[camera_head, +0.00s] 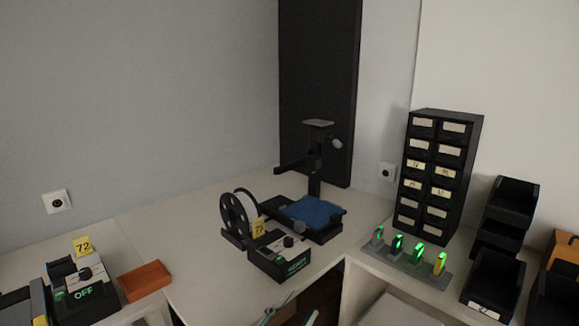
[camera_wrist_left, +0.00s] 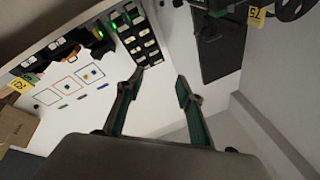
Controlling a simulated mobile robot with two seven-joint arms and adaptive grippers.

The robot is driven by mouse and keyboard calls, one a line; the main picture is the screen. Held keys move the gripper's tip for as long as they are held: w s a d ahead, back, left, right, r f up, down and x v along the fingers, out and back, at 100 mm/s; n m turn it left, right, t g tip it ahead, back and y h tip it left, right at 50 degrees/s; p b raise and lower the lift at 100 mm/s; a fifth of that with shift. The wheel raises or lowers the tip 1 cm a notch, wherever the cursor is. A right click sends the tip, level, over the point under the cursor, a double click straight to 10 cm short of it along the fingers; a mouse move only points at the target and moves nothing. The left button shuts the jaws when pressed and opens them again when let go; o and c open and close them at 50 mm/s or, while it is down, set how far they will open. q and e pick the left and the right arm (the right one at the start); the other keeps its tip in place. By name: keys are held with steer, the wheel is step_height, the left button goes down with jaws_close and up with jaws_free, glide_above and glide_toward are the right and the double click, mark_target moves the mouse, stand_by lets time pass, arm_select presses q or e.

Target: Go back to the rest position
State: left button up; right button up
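My left gripper (camera_head: 289,314) just enters the head view at the bottom edge, in front of the corner where the two white worktops meet. Only its fingertips show there, and they are apart. In the left wrist view its two dark and green fingers (camera_wrist_left: 160,78) stand well apart with nothing between them, so it is open and empty. It touches nothing that I can see. My right gripper is in neither view.
A printer-like machine (camera_head: 315,182) with a blue plate and a spool (camera_head: 240,215) stands in the corner. A drawer cabinet (camera_head: 436,180), a rack with green lights (camera_head: 412,262) and black bins (camera_head: 494,284) are right. An orange tray (camera_head: 145,281) lies left.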

arm_select(q)
steer(key=s+a+f+n+g+y, duration=0.1)
steer(key=s+a+f+n+y, duration=0.25)
steer(key=a+f, duration=0.45)
steer(key=s+a+f+n+g+y, duration=0.1)
steer(key=s+a+f+n+y, duration=0.25)
steer(key=f, duration=0.85)
steer(key=s+a+f+n+g+y, duration=0.2)
steer(key=s+a+f+g+y, duration=0.1)
steer(key=s+a+f, duration=0.6)
step_height(320, 180, down, 2)
steer(key=shift+s+a+f+n+g, duration=0.2)
steer(key=shift+s+a+n+g, duration=0.25)
steer(key=shift+s, duration=0.3)
steer(key=shift+c, duration=0.4)
